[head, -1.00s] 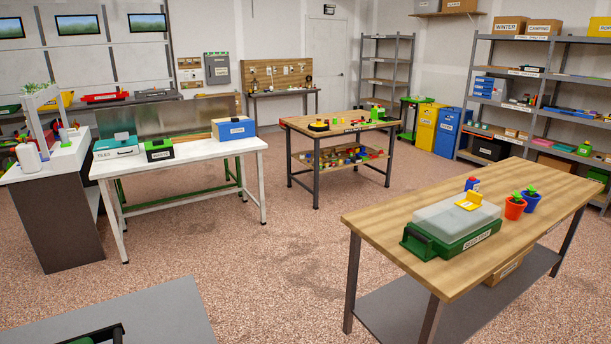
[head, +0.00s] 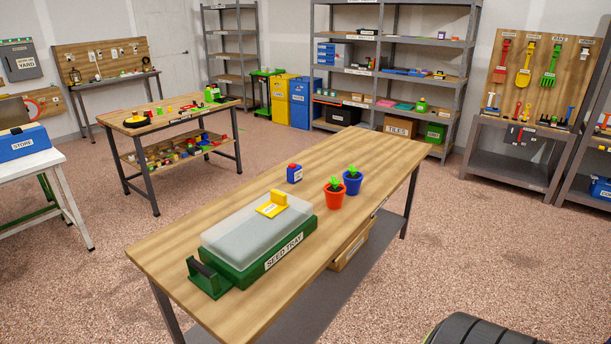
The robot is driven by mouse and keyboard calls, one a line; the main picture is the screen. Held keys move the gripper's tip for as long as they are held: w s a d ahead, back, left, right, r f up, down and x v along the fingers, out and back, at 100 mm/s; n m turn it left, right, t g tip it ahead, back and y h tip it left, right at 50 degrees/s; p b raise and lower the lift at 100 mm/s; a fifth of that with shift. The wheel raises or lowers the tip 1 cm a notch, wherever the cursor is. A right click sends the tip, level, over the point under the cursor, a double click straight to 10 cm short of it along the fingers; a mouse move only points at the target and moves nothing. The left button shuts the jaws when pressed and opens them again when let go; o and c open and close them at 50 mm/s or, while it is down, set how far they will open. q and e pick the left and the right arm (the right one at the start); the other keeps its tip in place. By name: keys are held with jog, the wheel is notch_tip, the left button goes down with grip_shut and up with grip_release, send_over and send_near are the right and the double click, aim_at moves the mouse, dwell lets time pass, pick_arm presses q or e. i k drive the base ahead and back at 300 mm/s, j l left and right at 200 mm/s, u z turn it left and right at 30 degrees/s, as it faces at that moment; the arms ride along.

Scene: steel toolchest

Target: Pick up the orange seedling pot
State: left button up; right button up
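The orange seedling pot (head: 334,200) stands upright on the wooden workbench (head: 380,165), with a small green seedling in it. A blue seedling pot (head: 352,183) stands close behind it to the right, also with a green seedling. A green seed tray (head: 262,262) with a clear lid and a yellow piece on top lies to the left of the pots. Neither of my grippers is in view.
A cardboard box (head: 352,246) sits on the bench's lower shelf. Open floor (head: 480,250) lies to the right of the bench. A dark tyre-like shape (head: 478,330) shows at the bottom edge.

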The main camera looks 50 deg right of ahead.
aim_at(335, 192)
jog(key=l+u, duration=0.2)
jog(key=l, duration=1.05)
jog(key=k+l+u, duration=0.2)
jog(key=l, duration=1.1)
jog(key=i, duration=0.1)
